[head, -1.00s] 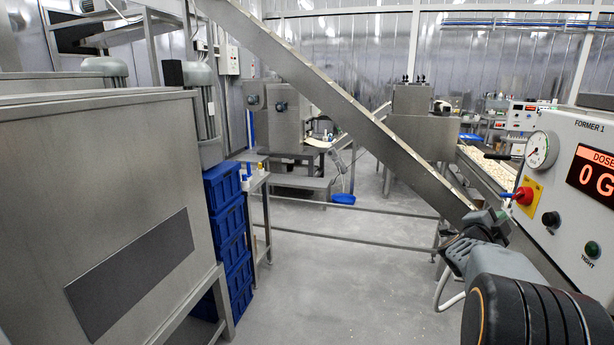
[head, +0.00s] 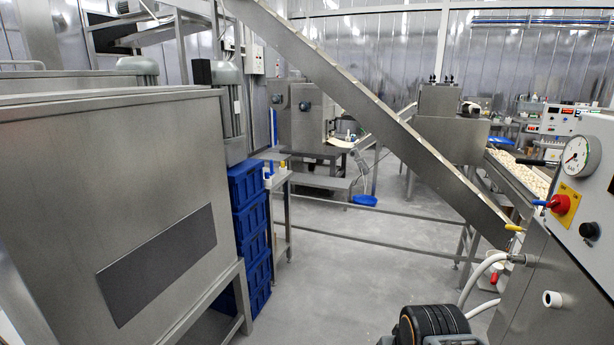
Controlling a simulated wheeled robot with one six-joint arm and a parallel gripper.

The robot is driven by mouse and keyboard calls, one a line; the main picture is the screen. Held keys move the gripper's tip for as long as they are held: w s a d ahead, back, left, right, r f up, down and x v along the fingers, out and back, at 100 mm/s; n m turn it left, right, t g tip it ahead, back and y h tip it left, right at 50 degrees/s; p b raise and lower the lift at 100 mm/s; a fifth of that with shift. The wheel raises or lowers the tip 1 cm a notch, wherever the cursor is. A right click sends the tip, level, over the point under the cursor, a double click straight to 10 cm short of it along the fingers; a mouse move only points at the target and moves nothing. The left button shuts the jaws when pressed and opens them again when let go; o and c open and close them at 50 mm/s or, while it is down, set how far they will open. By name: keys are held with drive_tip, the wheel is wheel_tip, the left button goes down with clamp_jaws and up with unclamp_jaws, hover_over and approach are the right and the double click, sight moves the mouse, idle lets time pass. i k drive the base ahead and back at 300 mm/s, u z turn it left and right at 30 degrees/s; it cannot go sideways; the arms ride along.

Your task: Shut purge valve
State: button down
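No label marks the purge valve. A small yellow handle (head: 514,228) shows at the former's left edge, above a hose fitting (head: 519,259) with a pale hose. A small blue-tipped part (head: 541,203) sticks out left of a red knob (head: 560,204) on a yellow plate. I cannot tell which of these, if any, is the purge valve, or whether it is open or shut. My gripper is not in view; only a dark, ribbed part of my arm shows at the bottom edge.
The grey former cabinet (head: 560,285), with a pressure gauge (head: 576,155), stands at the right. A sloping steel conveyor (head: 370,115) crosses the middle. A large steel hopper (head: 110,190) and stacked blue crates (head: 248,220) stand left. The floor (head: 335,285) between is clear.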

sight(509, 228)
drive_tip(key=u, duration=0.1)
drive_tip(key=i, duration=1.85)
drive_tip(key=z, duration=2.35)
drive_tip(key=i, duration=0.9)
drive_tip(key=u, duration=0.4)
